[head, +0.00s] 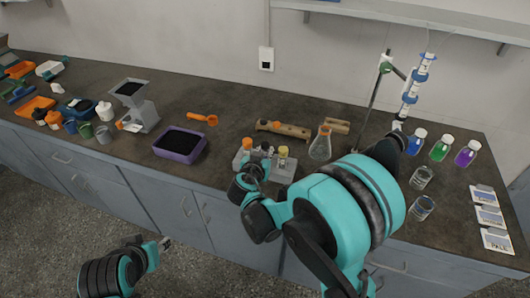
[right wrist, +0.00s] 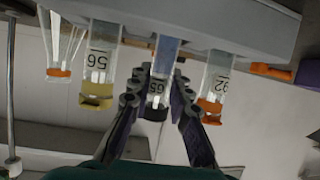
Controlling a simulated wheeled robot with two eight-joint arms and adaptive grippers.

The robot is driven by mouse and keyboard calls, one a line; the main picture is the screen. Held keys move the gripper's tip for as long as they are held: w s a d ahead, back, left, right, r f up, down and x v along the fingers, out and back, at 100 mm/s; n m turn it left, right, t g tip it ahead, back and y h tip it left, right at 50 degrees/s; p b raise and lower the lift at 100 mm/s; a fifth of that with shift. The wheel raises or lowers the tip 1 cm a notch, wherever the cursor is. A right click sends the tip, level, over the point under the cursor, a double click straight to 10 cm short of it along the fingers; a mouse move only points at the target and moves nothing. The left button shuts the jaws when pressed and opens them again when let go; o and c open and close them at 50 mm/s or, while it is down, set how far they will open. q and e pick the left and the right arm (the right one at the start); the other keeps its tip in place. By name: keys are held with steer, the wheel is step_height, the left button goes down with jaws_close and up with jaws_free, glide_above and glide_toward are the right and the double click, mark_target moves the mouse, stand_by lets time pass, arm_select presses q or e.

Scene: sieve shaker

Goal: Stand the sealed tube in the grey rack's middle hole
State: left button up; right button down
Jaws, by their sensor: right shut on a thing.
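The grey rack (head: 285,173) stands near the front edge of the bench. The sealed tube, with a black cap (right wrist: 156,114) and bluish contents, is at the rack's middle position, between an orange-capped tube (right wrist: 212,90) and a yellow-capped tube (right wrist: 100,75). My right gripper (right wrist: 158,90) is shut on the sealed tube near its cap. The right wrist view is upside down, and the tube's lower end meets the rack there. I cannot tell how deep it sits in the hole. My left gripper (head: 165,243) is low in front of the bench, its finger gap unclear.
A glass flask (head: 320,146) and a wooden block (head: 283,129) stand behind the rack. A purple tray (head: 180,145) lies to its left. Bottles, glass beakers and a clamp stand (head: 376,88) are at the right. Bare bench lies between tray and rack.

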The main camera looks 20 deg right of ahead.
steer(key=c, duration=1.4)
jaws_free()
steer(key=shift+f, duration=0.1)
steer(key=shift+r, duration=0.2)
steer(key=p+v, duration=0.4)
steer(key=v, duration=0.7)
steer(key=s+d+n+g+y, duration=0.1)
steer(key=s+n+y, duration=0.1)
steer(key=s, duration=0.3)
steer(key=s+d+r+n+g+y, duration=0.1)
steer(key=s+d+n+g+y, duration=0.1)
steer(key=s, duration=0.4)
steer(key=s+d+n+g+y, duration=0.1)
steer(key=s+d+y, duration=0.1)
steer(key=s, duration=0.4)
steer(key=shift+d+r+n+g+y, duration=0.1)
steer(key=shift+r+n+g+y, duration=0.2)
steer(key=shift+r+n, duration=0.1)
